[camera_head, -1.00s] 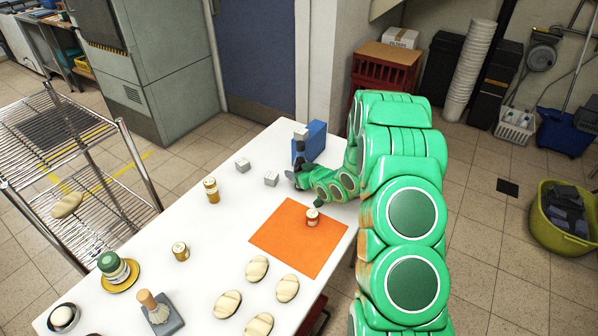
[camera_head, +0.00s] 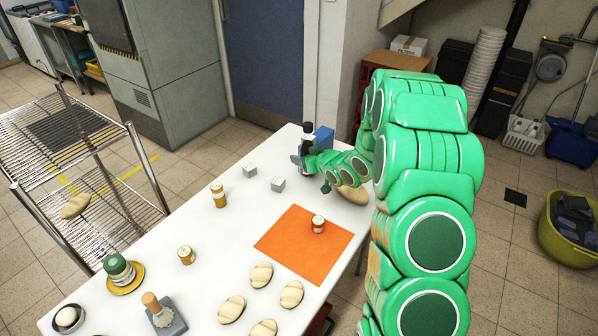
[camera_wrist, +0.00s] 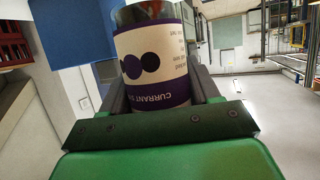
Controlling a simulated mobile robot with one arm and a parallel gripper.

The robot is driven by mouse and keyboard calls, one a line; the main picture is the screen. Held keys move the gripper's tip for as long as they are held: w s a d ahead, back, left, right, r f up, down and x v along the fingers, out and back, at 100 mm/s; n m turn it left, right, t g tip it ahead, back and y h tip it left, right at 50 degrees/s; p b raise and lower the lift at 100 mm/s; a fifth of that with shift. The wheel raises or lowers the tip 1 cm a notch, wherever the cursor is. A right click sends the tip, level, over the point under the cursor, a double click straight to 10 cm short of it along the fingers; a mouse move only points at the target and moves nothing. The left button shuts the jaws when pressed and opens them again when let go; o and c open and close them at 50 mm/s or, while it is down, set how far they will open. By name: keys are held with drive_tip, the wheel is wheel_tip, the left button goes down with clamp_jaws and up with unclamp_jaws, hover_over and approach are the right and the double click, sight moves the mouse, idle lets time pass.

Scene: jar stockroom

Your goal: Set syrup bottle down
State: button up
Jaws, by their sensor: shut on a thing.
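The syrup bottle (camera_head: 307,136) is dark, with a pale and purple label reading "CURRANT". It is at the far end of the white table, in front of a blue box (camera_head: 325,138). In the wrist view the bottle (camera_wrist: 155,65) fills the space between the two dark fingers, its print upside down. My gripper (camera_head: 303,160) is shut on it. The bottle looks upright in the head view. Its lower part is hidden by my gripper, so I cannot tell whether its base touches the table.
Two grey cubes (camera_head: 278,184) and an amber jar (camera_head: 219,195) stand left of my gripper. An orange mat (camera_head: 290,258) bears a small jar (camera_head: 318,224). A bread-like oval (camera_head: 352,194) lies beneath my arm. Several similar ovals (camera_head: 262,274) lie nearer.

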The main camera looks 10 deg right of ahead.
drive_tip(key=s+a+f+n+g+y, duration=0.1)
drive_tip(key=s+a+n+g+y, duration=0.6)
drive_tip(key=s+a, duration=1.1)
drive_tip(key=shift+n+t, duration=0.4)
drive_tip(key=shift+t, duration=0.1)
drive_tip(key=shift+w+d+f, duration=0.1)
drive_tip(key=shift+f, duration=1.95)
drive_tip(key=shift+w+d+f, duration=0.1)
drive_tip(key=shift+f, duration=1.9)
drive_tip(key=shift+f, duration=0.1)
drive_tip(key=o, duration=1.5)
drive_tip(key=shift+d, duration=0.15)
drive_tip(key=v, duration=1.1)
drive_tip(key=shift+s+d+r, duration=0.2)
drive_tip(key=shift+r, duration=0.25)
